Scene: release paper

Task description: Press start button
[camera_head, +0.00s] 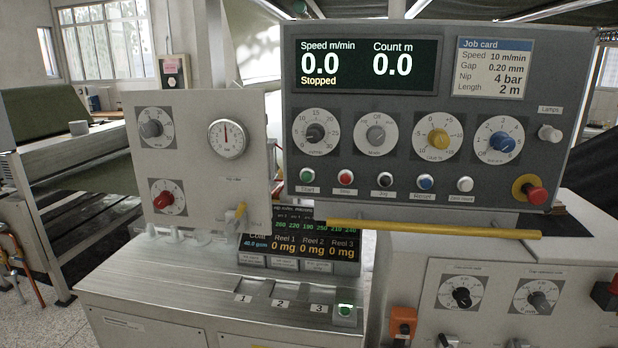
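The green Start button (307,175) is at the left end of a row of buttons on the grey control panel (470,130). A label reading Start is under it. The panel's display (365,65) reads Speed 0.0 m/min, Count 0.0 m and Stopped. A job card (491,68) beside it lists speed 10 m/min, gap 0.20 mm, nip 4 bar and length 2 m. Nothing covers the Start button. Neither of my grippers is in view.
Red, black, blue and white buttons continue the row. A red emergency-type knob (536,195) is at the panel's right. A yellow bar (430,229) runs below the panel. Another green button (345,310) is on the metal counter (150,285). A left panel (190,110) carries dials.

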